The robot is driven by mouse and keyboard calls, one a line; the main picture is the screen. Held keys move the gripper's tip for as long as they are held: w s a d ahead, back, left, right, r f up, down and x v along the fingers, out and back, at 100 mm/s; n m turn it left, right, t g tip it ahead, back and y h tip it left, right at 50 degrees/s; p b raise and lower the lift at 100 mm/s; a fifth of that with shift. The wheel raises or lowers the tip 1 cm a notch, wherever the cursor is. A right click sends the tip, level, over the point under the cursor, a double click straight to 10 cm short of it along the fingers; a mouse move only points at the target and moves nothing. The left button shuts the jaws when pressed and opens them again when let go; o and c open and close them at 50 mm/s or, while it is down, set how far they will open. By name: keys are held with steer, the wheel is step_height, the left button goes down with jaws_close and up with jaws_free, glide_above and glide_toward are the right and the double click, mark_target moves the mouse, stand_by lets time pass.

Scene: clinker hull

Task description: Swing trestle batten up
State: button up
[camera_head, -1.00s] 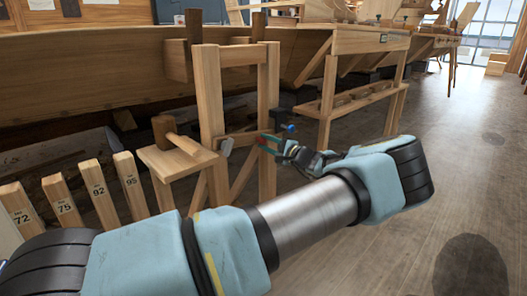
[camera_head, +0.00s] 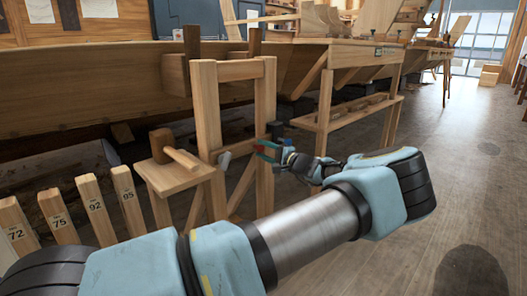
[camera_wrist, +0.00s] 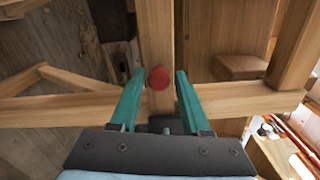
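The wooden trestle (camera_head: 207,110) stands in front of the hull in the head view, with two uprights and cross rails. In the wrist view, a red round knob (camera_wrist: 158,78) sits on a wooden bar (camera_wrist: 156,35) that runs up the picture. I cannot tell for sure whether this bar is the batten. My gripper (camera_wrist: 158,76) is open, its green fingers on either side of the knob with small gaps. In the head view my gripper (camera_head: 264,149) is at the trestle's right upright, partly hidden by it.
A wooden mallet (camera_head: 180,155) lies on a small stand (camera_head: 173,180) left of the trestle. Numbered wooden posts (camera_head: 93,208) stand at the lower left. The planked hull (camera_head: 90,85) runs behind. The floor (camera_head: 450,150) at the right is clear.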

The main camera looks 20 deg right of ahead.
steer(key=shift+o, duration=1.2)
steer(key=p+v, duration=0.1)
steer(key=v, duration=0.9)
steer(key=shift+s+d, duration=0.25)
steer(key=shift+s, duration=0.05)
